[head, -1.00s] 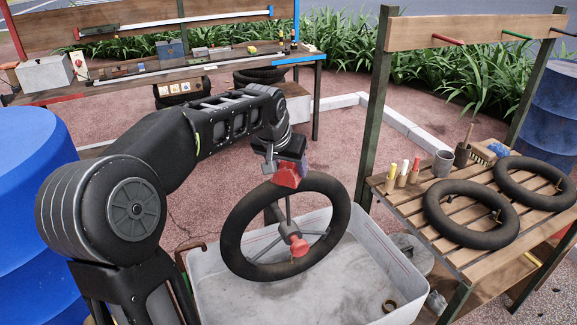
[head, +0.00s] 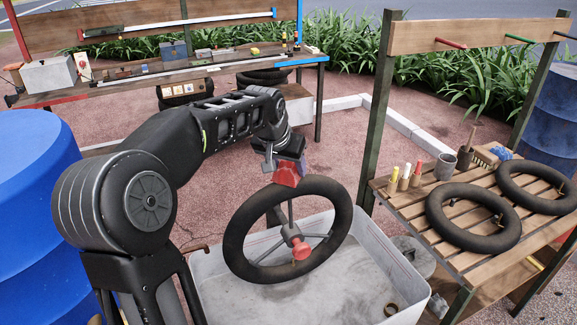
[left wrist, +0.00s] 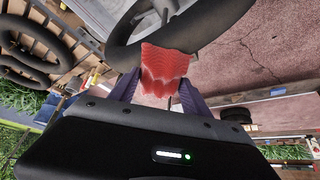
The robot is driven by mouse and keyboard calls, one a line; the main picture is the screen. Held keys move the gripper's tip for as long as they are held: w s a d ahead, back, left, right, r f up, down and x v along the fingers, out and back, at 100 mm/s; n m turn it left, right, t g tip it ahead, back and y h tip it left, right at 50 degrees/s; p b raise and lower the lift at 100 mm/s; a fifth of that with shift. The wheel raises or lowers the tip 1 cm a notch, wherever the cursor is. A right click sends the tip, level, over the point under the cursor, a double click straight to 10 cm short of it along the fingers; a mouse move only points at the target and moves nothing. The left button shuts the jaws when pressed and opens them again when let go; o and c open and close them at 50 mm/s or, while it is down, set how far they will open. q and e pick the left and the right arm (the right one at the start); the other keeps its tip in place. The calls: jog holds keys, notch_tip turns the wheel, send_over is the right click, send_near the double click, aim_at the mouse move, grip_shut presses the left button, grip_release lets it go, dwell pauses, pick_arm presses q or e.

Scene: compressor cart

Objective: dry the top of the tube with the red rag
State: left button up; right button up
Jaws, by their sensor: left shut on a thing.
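The black tube (head: 240,243) stands upright on a spoked holder with a red hub (head: 301,249) over the pale tub. My left gripper (head: 287,163) is above the top of the tube, pointing down. It is shut on the red rag (head: 287,175), which hangs between the fingers at the tube's top edge. In the left wrist view the red rag (left wrist: 165,68) sits between the fingers and overlaps the tube (left wrist: 185,32). I cannot tell for certain whether rag and tube touch. My right gripper is not in view.
The pale tub (head: 413,283) stands below the tube. A slatted bench (head: 408,217) at right holds two more black tubes, several markers, a grey cup (head: 445,165) and a brush. A blue barrel (head: 35,200) is at left. A workbench (head: 215,70) with tools is behind.

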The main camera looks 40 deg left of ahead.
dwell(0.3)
pick_arm(q)
notch_tip(320, 180, up, 7)
jog(key=p, duration=0.5)
dwell(0.6)
jog(key=w+d+f+m, duration=0.1)
jog(key=d+f, duration=0.3)
jog(key=d, duration=0.5)
jog(key=w+d+f+m+h, duration=0.1)
jog(key=d+f, duration=0.2)
jog(key=d, duration=0.5)
jog(key=w+d+f+m, duration=0.1)
jog(key=d+f, duration=0.3)
jog(key=d, duration=0.5)
jog(key=shift+w+d+f+m+h, duration=0.15)
jog(key=shift+d+f+m+h, duration=0.15)
jog(key=shift+f+h, duration=0.1)
